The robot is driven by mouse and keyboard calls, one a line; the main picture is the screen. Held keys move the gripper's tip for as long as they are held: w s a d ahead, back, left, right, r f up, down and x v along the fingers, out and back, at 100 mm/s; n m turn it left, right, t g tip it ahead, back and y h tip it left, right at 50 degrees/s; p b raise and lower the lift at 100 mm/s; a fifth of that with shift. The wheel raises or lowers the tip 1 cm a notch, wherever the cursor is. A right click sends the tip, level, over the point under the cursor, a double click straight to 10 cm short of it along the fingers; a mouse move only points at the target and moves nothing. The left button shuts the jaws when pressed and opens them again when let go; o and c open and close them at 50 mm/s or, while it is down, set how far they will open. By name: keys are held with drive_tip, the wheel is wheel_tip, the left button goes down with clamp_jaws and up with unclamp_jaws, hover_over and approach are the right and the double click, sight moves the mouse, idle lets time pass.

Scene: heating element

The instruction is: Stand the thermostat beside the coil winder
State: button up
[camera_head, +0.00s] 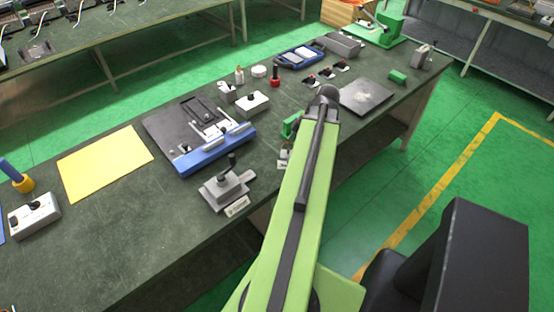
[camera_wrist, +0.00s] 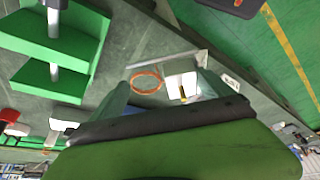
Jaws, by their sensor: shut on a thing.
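In the wrist view my gripper (camera_wrist: 162,90) is shut on a small pale piece with a brownish strip (camera_wrist: 183,88), which I take as the thermostat. An orange ring (camera_wrist: 147,79) shows beside it; I cannot tell whether the two are joined. A green block with a grey shaft (camera_wrist: 55,45), which looks like the coil winder, stands at the upper left of that view, apart from the held piece. In the head view a green part (camera_head: 291,126) shows just left of my arm, probably the same winder. My arm hides the gripper and held piece there.
A blue-based fixture (camera_head: 215,150), a grey clamp with a label (camera_head: 228,189) and a yellow sheet (camera_head: 105,163) lie left on the dark bench. A grey plate (camera_head: 366,97) lies to the right of my arm. Small boxes stand behind. Bare bench shows at the front left.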

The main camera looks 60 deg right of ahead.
drive_tip(key=b, duration=0.3)
approach(274, 159)
drive_tip(key=shift+w+a+f, duration=0.5)
drive_tip(key=shift+w+f, duration=0.15)
drive_tip(key=shift+f, duration=0.15)
drive_tip(key=shift+w, duration=0.45)
wheel_tip(274, 159, down, 4)
drive_tip(key=b, duration=0.4)
drive_tip(key=shift+f, duration=0.25)
drive_tip(key=o, duration=1.2)
drive_tip(key=shift+r, duration=0.15)
drive_tip(key=p+v, duration=1.1)
drive_tip(key=v, duration=0.1)
drive_tip(key=shift+w+a, duration=0.1)
drive_tip(key=shift+w, duration=0.1)
drive_tip(key=shift+s+r, duration=0.2)
drive_tip(key=shift+r, duration=0.1)
drive_tip(key=shift+f, duration=0.1)
